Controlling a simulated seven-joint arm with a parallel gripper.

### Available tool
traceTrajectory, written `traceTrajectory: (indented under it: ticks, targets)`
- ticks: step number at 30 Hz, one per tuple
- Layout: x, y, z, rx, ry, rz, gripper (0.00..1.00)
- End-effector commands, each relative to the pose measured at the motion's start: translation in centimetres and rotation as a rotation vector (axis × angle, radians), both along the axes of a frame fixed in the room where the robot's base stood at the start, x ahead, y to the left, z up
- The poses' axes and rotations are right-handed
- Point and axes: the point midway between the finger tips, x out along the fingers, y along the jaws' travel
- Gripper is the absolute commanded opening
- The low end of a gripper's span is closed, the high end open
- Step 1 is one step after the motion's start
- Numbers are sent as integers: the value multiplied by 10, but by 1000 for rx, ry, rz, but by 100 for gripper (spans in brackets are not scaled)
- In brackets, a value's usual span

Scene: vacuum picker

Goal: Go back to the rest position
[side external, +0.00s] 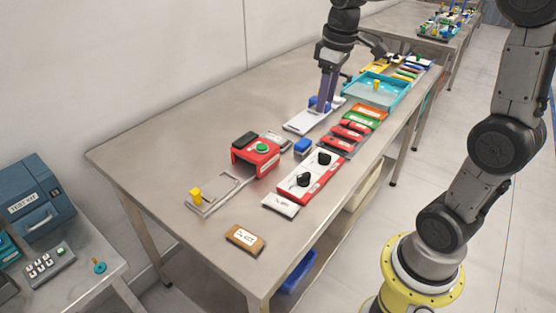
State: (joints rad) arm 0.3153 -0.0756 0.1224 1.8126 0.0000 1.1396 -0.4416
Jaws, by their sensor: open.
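My gripper (328,98) is at the top middle of the side external view. A blue tray (350,97) with a yellow peg (376,85) lies right of the gripper.
A red box with a green button (262,148), a red-and-white panel with black knobs (311,178), a blue block (302,146) and a grey plate with a yellow peg (196,196) stand on the metal table (160,150). Its left end is mostly clear.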

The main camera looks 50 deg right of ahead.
Motion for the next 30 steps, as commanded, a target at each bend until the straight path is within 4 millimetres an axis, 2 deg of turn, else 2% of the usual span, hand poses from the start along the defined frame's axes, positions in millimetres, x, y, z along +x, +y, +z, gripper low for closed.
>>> traceTrajectory:
  ticks: [1,3,7,11,16,18,21,30]
  targets:
    - [-13,18,13,-11,-43,30,50]
    - [-32,38,23,-20,-92,55,50]
    - [-70,68,31,-21,-183,78,50]
    - [-110,91,25,-4,-270,76,50]
    - [-151,105,1,37,-350,26,50]
    - [-160,107,-11,54,-359,-14,50]
    - [-164,106,-25,72,-346,-79,50]
    - [-161,106,-23,81,-359,-103,50]
